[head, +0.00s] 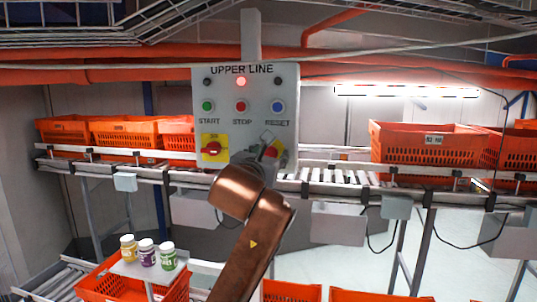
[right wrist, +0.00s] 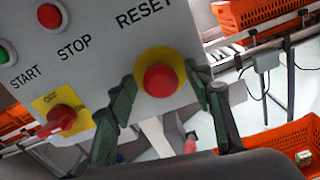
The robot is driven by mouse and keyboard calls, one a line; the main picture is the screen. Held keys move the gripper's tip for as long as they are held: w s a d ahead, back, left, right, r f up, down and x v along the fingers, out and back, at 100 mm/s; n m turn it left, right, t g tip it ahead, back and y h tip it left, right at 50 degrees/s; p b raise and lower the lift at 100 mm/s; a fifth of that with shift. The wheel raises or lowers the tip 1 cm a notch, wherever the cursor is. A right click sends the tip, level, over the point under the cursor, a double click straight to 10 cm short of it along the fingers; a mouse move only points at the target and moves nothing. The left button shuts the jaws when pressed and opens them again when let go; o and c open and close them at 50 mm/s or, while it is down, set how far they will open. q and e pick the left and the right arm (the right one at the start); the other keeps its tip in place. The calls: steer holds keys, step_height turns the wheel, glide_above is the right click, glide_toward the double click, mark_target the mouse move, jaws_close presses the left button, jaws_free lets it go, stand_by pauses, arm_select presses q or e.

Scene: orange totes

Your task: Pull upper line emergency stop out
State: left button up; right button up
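The grey UPPER LINE control panel (head: 222,90) hangs in the middle of the head view. Its emergency stop, a red round button on a yellow disc, is at the panel's lower right (head: 271,153), partly covered by my right gripper. In the right wrist view the emergency stop (right wrist: 160,80) shows face on. My right gripper (right wrist: 163,78) is open, with one green finger on each side of the button. Gaps show between the fingers and the red cap; I cannot tell how deep the fingertips reach. My left gripper is not in view.
A red rotary switch on a yellow plate (head: 211,149) sits at the panel's lower left. START (head: 208,106), STOP (head: 241,106) and RESET (head: 278,106) buttons are above; a red lamp (head: 241,82) glows. Orange totes (head: 425,148) stand on the conveyor behind. Several bottles (head: 147,253) stand at lower left.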

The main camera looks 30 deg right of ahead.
jaws_close()
stand_by(0.3)
